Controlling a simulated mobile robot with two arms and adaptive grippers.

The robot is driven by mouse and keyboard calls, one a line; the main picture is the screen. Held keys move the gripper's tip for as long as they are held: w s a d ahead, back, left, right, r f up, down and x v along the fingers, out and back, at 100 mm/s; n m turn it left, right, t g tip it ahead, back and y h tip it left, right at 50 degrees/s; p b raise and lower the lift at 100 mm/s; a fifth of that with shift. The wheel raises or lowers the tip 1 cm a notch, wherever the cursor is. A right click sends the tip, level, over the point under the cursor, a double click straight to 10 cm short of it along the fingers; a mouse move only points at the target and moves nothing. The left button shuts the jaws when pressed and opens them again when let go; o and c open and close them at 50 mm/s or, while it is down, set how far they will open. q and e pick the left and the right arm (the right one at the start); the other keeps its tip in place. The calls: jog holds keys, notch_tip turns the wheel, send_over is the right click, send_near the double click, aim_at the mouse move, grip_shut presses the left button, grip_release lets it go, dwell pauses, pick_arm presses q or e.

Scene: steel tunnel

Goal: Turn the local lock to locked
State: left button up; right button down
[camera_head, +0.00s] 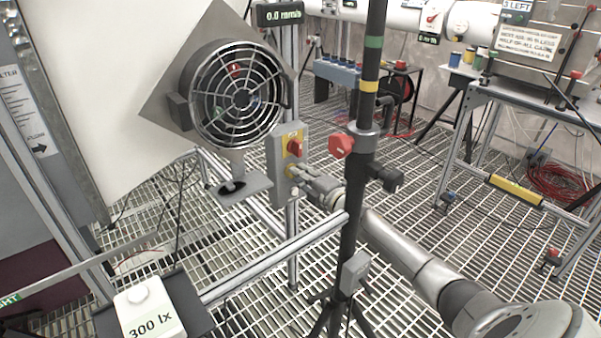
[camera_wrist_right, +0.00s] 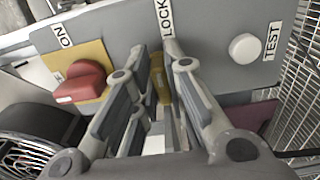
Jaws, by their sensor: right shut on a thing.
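A grey control box (camera_head: 287,150) stands on a post beside the fan in the head view. In the right wrist view the box face (camera_wrist_right: 205,62) carries a red knob (camera_wrist_right: 82,82) on a yellow plate by an ON label, a LOCK label and a white TEST button (camera_wrist_right: 245,47). My right gripper (camera_wrist_right: 156,58) reaches the box below the LOCK label, its fingers shut on the local lock (camera_wrist_right: 162,82), whose yellow part shows between them. The fingers hide most of it, so its turn position cannot be told. The right gripper (camera_head: 298,178) also shows in the head view. My left gripper is not in view.
A caged fan (camera_head: 240,97) stands left of the box. A rail (camera_head: 270,258) crosses in front, near a 300 lx meter (camera_head: 147,312).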

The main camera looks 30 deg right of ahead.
dwell(0.4)
jog(key=c, duration=1.5)
grip_release()
jog(key=s, duration=0.8)
jog(key=s+d, duration=0.1)
jog(key=s, duration=0.3)
